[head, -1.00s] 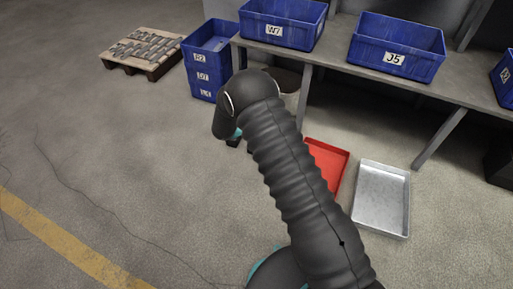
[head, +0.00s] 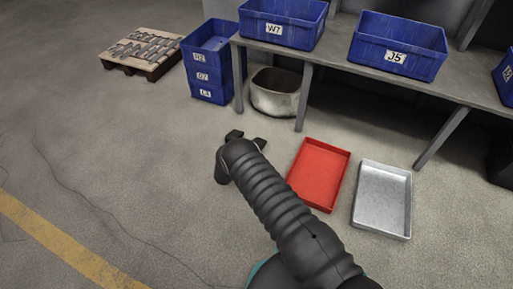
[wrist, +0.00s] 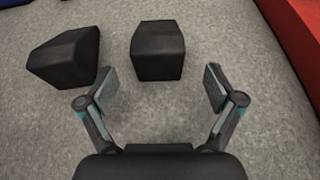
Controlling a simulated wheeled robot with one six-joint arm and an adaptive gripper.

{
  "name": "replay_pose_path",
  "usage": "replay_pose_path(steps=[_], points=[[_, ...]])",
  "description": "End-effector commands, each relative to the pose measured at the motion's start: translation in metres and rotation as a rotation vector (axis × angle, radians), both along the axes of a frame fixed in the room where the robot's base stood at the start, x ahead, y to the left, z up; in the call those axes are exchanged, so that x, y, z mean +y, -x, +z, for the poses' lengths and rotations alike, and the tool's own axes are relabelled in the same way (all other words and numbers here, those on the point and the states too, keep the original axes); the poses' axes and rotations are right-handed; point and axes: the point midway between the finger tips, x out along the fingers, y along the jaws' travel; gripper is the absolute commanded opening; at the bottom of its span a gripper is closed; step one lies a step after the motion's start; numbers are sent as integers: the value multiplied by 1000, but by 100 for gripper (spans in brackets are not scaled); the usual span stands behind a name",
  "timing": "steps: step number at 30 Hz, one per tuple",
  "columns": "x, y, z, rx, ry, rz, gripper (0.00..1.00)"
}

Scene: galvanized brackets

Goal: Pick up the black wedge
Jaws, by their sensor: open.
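Two black blocks lie on the concrete floor side by side with a gap between them. In the wrist view, the left block (wrist: 66,56) has a sloping side and looks like a wedge. The right block (wrist: 158,51) looks boxier from here; I cannot tell for sure which is the black wedge. In the head view, the left block (head: 234,134) and the right block (head: 259,143) show just past my arm's end. My gripper (wrist: 158,88) is open and empty, its fingers on either side of the space just short of the right block. My arm hides the gripper in the head view.
A red tray (head: 306,187) lies right of the blocks, with a metal tray (head: 382,203) beyond it. A round pot (head: 275,97) stands under the bench (head: 385,79). Stacked blue bins (head: 210,75) and a loaded pallet (head: 143,68) stand behind. The floor at left is clear.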

Motion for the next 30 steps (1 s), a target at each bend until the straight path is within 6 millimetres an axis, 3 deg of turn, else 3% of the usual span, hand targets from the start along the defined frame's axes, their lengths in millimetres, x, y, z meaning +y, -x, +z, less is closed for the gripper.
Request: replay_pose_path(steps=[21,30], points=[[-27,-62,-28,0,0,-2,92],[-28,-67,-29,0,0,0,92]])
